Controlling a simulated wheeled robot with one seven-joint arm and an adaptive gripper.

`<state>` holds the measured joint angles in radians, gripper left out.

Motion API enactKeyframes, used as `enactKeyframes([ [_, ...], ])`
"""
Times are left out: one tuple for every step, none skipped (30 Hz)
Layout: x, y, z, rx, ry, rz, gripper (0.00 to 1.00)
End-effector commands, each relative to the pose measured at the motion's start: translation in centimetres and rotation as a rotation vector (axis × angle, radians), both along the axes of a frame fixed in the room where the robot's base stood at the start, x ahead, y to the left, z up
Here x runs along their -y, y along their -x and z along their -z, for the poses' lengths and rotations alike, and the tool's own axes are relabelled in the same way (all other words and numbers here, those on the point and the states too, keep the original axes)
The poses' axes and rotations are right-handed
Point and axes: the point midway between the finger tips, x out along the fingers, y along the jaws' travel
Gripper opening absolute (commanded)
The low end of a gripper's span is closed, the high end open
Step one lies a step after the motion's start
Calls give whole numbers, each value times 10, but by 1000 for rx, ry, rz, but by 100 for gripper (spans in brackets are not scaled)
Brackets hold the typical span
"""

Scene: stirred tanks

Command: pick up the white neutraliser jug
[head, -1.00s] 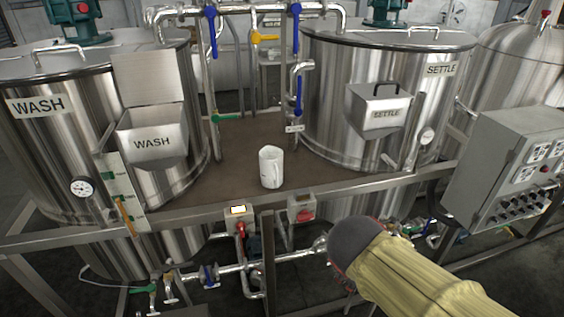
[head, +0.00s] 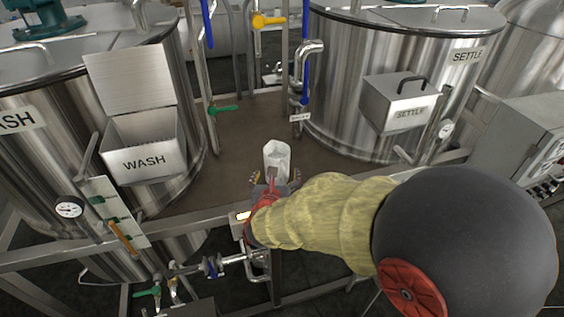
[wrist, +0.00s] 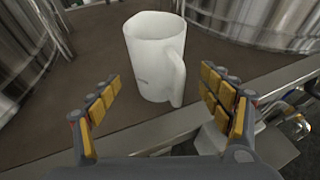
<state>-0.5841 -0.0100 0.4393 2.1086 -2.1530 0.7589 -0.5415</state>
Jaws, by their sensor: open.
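The white neutraliser jug (head: 277,160) stands upright on the brown deck between the two tanks, near its front rail. In the wrist view the jug (wrist: 155,58) is ahead of my gripper (wrist: 163,100), with its handle on the right side, turned towards me. My gripper also shows in the head view (head: 274,182), just in front of the jug, where it hides the jug's lower part. The padded fingers are open and spread to either side of the jug's near side. No contact with the jug shows.
The WASH tank (head: 60,85) with its open hopper (head: 145,150) stands left, and the SETTLE tank (head: 345,90) with its lidded hopper (head: 385,110) stands right. Pipes with a green-handled valve (head: 224,109) rise behind the jug. A metal rail (wrist: 250,100) runs along the deck's front.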

Motion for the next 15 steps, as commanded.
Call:
enactKeyframes([
  [0,-4,4,-1,2,-1,79],
  [1,-7,6,-2,2,-1,79],
  [1,-11,7,-2,1,1,79],
  [2,-14,8,-1,1,2,79],
  [2,-17,9,-1,0,2,79],
  [2,-20,11,-1,-1,3,79],
  [2,-23,12,-1,-1,3,79],
  [2,-25,13,-1,-1,3,79],
  [1,-29,14,-1,-1,3,79],
  [1,-32,16,-1,-1,3,79],
  [1,-36,18,0,-1,3,79],
  [0,-42,21,0,-1,4,79],
  [0,-45,23,-1,0,4,79],
  [0,-49,25,-2,0,4,79],
  [0,-54,27,-1,-1,5,79],
])
